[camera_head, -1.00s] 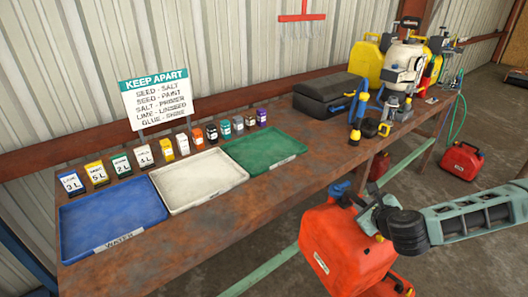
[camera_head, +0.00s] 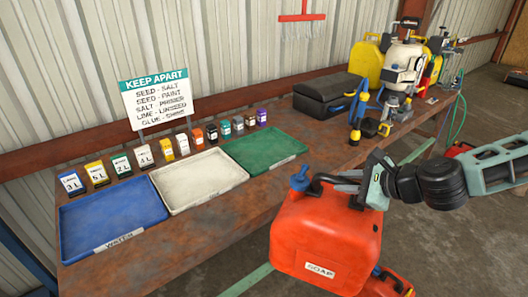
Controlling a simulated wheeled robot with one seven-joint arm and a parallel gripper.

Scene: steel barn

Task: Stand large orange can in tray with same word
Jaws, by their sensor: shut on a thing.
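The large orange can (camera_head: 325,232) has a blue cap and a white label (camera_head: 320,270) that seems to read SOAP. My gripper (camera_head: 347,184) is shut on its top handle and holds it upright in front of the bench edge, right of the trays. The blue tray (camera_head: 112,220) has a label that looks like WATER. The white tray (camera_head: 198,182) and the green tray (camera_head: 262,148) have front labels too small to read here. All three trays are empty.
The rusty bench (camera_head: 215,222) carries a row of small labelled packs (camera_head: 182,143) behind the trays. A KEEP APART sign (camera_head: 156,97) stands behind them. Another red can (camera_head: 388,285) is below.

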